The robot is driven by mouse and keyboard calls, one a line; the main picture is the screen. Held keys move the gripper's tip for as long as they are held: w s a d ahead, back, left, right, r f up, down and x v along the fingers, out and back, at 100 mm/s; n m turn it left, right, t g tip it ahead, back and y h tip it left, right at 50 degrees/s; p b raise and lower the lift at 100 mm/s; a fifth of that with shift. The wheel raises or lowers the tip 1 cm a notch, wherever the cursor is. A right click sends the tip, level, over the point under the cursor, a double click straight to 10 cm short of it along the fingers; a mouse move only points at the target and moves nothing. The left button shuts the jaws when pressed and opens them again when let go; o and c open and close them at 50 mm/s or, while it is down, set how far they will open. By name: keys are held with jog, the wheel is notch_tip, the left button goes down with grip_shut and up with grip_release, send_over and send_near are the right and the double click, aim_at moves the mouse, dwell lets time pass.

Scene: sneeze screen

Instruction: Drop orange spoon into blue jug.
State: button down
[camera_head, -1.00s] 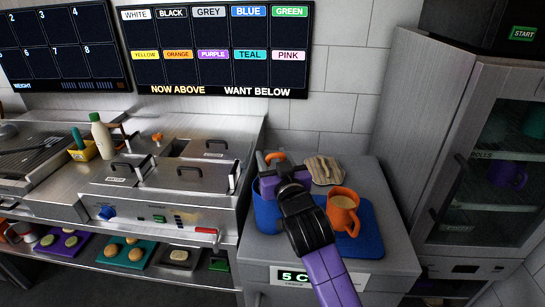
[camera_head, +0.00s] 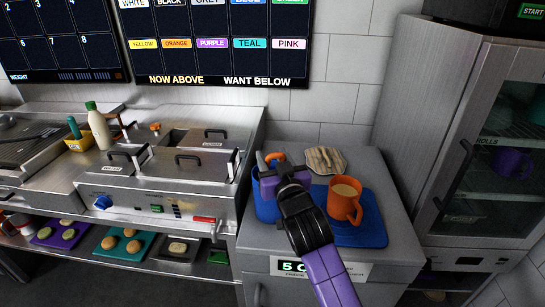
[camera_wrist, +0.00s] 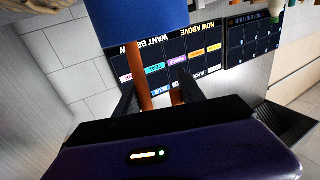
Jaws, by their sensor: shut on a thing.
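My gripper (camera_head: 270,172), purple and dark, is shut on the orange spoon (camera_head: 273,157). A curved orange part shows just above the gripper in the head view. In the wrist view the orange shaft (camera_wrist: 142,90) lies between the dark fingers (camera_wrist: 160,92) and runs to the blue jug (camera_wrist: 135,22). The blue jug (camera_head: 266,209) stands on the grey counter at the left of the blue tray, partly hidden by my gripper. The gripper is at the jug's rim height or a little above. The spoon's lower end is hidden, so I cannot tell whether it is inside.
An orange mug (camera_head: 345,203) with a pale drink stands on the blue tray (camera_head: 372,236), close right of my gripper. A flat beige patterned item (camera_head: 325,159) lies behind. A fryer (camera_head: 160,180) is at left, a steel cabinet (camera_head: 425,130) at right.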

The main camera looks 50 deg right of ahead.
notch_tip(320, 180, down, 2)
jog(key=shift+f+b, duration=0.1)
jog(key=shift+b, duration=0.65)
jog(key=c, duration=0.6)
grip_release()
jog(key=b+v, duration=0.1)
jog(key=v, duration=0.7)
